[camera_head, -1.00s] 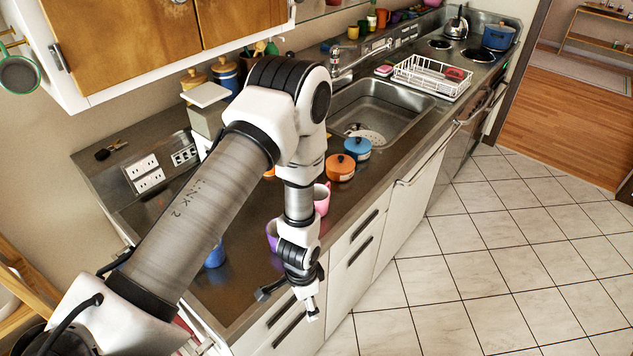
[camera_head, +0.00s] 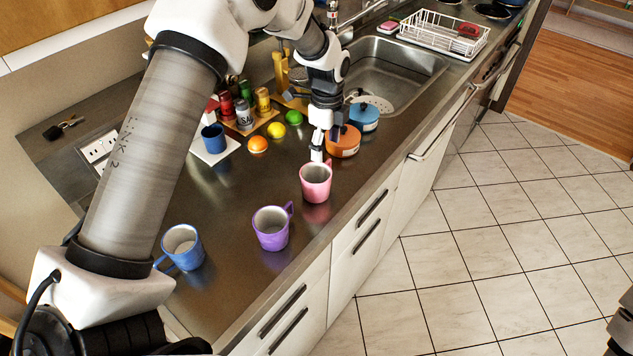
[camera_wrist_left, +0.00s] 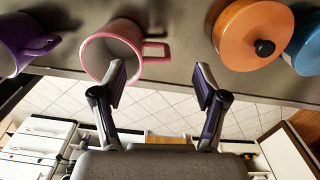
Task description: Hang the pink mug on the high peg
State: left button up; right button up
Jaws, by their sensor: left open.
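The pink mug (camera_head: 316,182) stands upright on the steel counter near its front edge. My left gripper (camera_head: 322,148) is open and empty just behind the mug. In the left wrist view, the pink mug (camera_wrist_left: 112,52) has its handle reaching between the open fingers of my left gripper (camera_wrist_left: 160,82).
A purple mug (camera_head: 271,230) and a blue mug (camera_head: 183,248) stand to the left. An orange pot (camera_head: 343,141) and a blue pot (camera_head: 364,117) are close behind the gripper. Spice jars (camera_head: 243,112) and fruit stand farther back. The sink (camera_head: 395,68) lies beyond.

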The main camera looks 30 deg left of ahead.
aim_at(327, 162)
pick_arm(q)
jog(key=f+p, duration=0.1)
jog(key=f, duration=0.1)
jog(key=f+p, duration=0.1)
jog(key=f, duration=0.1)
jog(key=f+p, duration=0.1)
jog(key=f, duration=0.1)
jog(key=shift+s+d+f, duration=0.2)
jog(key=shift+d, duration=0.05)
jog(key=shift+f, duration=0.35)
jog(key=shift+s+d, duration=0.1)
jog(key=shift+d, duration=0.05)
grip_shut()
